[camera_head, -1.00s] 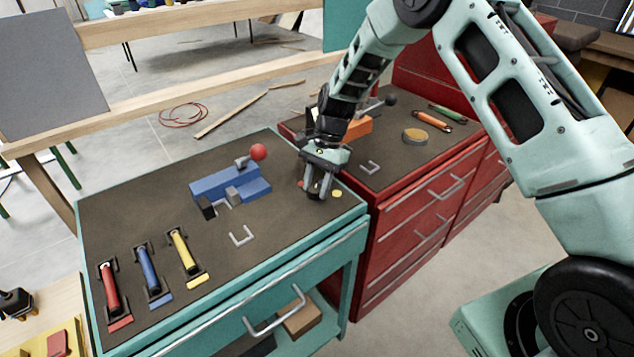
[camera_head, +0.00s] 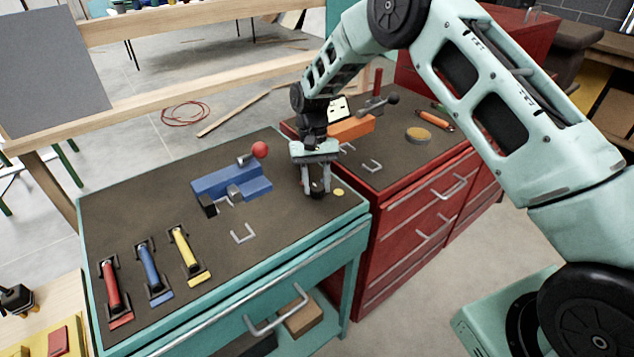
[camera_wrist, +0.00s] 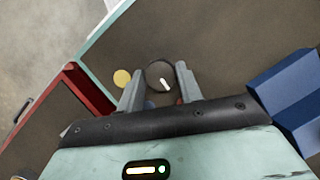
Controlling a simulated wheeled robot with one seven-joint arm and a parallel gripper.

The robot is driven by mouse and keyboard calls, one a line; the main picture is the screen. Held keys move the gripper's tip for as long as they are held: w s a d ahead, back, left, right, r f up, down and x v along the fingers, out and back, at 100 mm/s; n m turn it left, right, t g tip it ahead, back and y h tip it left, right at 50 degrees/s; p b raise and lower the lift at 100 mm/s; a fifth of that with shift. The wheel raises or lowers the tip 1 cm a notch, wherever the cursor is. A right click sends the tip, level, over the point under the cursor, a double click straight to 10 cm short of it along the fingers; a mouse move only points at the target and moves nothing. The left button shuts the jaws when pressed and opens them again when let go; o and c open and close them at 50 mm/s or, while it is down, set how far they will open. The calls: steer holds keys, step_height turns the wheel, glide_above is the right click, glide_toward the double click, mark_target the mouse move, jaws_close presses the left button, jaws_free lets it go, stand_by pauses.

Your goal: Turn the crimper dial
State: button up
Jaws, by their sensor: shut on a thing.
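The crimper dial (camera_wrist: 160,75) is a dark round knob with a white pointer line, set in the dark top of the teal cabinet. In the wrist view it sits between my two fingers, and the pointer slants down to the right. In the head view the dial (camera_head: 317,186) is partly hidden by the fingers. My gripper (camera_head: 316,191) points down at the cabinet's right end, shut on the dial. In the wrist view my gripper (camera_wrist: 160,86) has one finger on each side of the knob. A blue tool body (camera_head: 232,183) with a red-ball lever stands left of it.
A yellow disc (camera_head: 339,192) lies just right of the dial. Small blue (camera_wrist: 149,104) and red (camera_wrist: 180,101) spots show near the fingers. Red, blue and yellow handled tools lie at the left. A red cabinet (camera_head: 420,205) stands close at right.

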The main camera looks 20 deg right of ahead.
steer(key=shift+n, duration=0.5)
steer(key=o, duration=1)
steer(key=b+v, duration=0.1)
steer(key=v, duration=0.7)
steer(key=b+v, duration=0.1)
steer(key=v, duration=0.8)
steer(key=shift+w+a+r+b, duration=0.1)
steer(key=shift+a+r+b, duration=0.1)
steer(key=shift+a+b, duration=0.1)
